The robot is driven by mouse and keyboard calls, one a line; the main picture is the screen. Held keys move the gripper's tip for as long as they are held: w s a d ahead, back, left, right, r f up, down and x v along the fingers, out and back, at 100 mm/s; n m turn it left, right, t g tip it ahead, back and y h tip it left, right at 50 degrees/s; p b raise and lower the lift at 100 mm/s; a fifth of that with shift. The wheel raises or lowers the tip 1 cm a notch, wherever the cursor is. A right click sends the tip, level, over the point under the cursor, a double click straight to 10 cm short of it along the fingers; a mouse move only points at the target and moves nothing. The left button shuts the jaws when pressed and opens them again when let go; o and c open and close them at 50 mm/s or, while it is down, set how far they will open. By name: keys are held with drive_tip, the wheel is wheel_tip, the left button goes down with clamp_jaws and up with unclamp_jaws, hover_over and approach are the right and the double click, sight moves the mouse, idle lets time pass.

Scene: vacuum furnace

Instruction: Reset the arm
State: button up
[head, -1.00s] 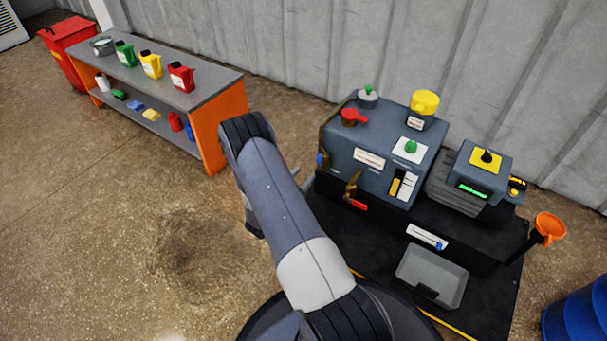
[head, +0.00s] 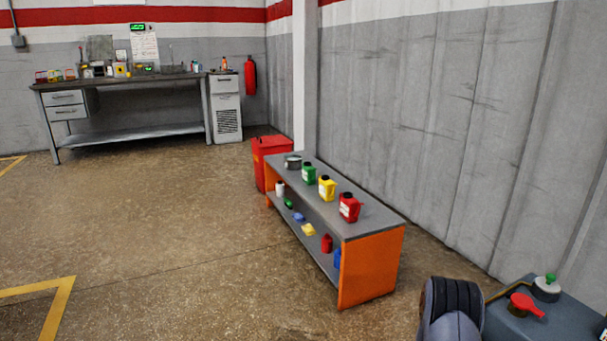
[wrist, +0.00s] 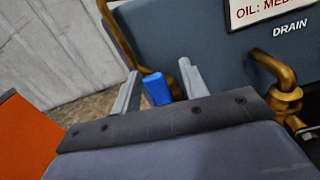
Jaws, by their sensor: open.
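My gripper (wrist: 158,88) shows in the wrist view with its two grey fingers apart. A blue piece (wrist: 157,89) shows between and beyond the fingers, in front of the blue-grey machine (wrist: 210,45); I cannot tell how far it is from them. A brass pipe marked DRAIN (wrist: 285,90) is on the machine to the right of the fingers. In the head view only the top of my arm (head: 450,305) shows at the lower right, beside the machine's corner with a red handle (head: 525,305). The gripper is out of the head view.
An orange-sided shelf (head: 370,270) holds green, yellow and red jugs on its top. A red bin (head: 270,160) stands behind it. A workbench (head: 130,85) and a fire extinguisher (head: 250,77) are at the far wall. The floor at left is clear.

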drive_tip(key=shift+s+m, duration=0.2)
drive_tip(key=shift+m, duration=0.2)
drive_tip(key=shift+w, duration=0.1)
idle(0.3)
drive_tip(key=shift+w+n, duration=0.2)
drive_tip(key=shift+n, duration=0.5)
drive_tip(key=p+v, duration=0.3)
drive_tip(key=v, duration=0.8)
drive_tip(key=b+x, duration=0.3)
drive_tip(key=x, duration=0.8)
drive_tip(key=shift+w+f+b, duration=0.1)
drive_tip(key=shift+f+b, duration=0.05)
drive_tip(key=shift+b, duration=0.2)
drive_tip(key=shift+p, duration=0.3)
drive_tip(key=shift+s+d+m, duration=0.1)
drive_tip(key=shift+s+m, duration=0.45)
drive_tip(key=shift+m, duration=0.55)
